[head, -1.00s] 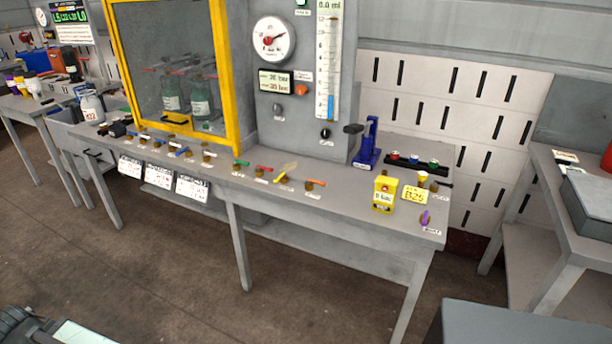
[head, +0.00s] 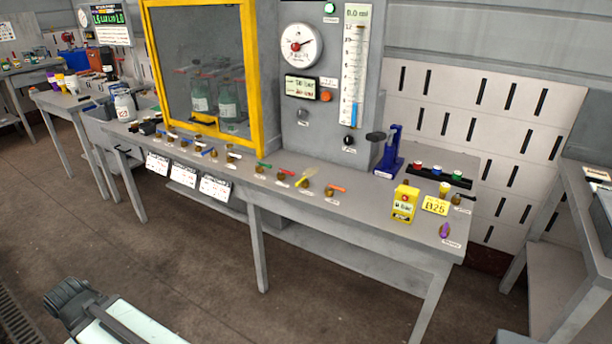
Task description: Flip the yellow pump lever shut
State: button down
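A yellow lever (head: 308,175) stands on a brown valve body on the long grey bench (head: 340,212). Its handle tilts up and to the right. It sits in a row between a red lever (head: 285,171) and an orange lever (head: 336,188). Labels in front of the levers are too small to read. Part of my own arm, a dark joint and a pale link, shows at the lower left, far from the bench. I cannot make out my gripper or its fingers.
A yellow-framed cabinet (head: 256,118) and a grey gauge panel (head: 330,125) stand behind the levers. A blue press (head: 391,150) and a yellow box (head: 404,205) are to the right. Floor in front is clear.

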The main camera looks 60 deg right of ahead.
aim_at(304, 178)
jog(key=z, duration=0.3)
jog(key=i, duration=1)
jog(key=u, duration=0.05)
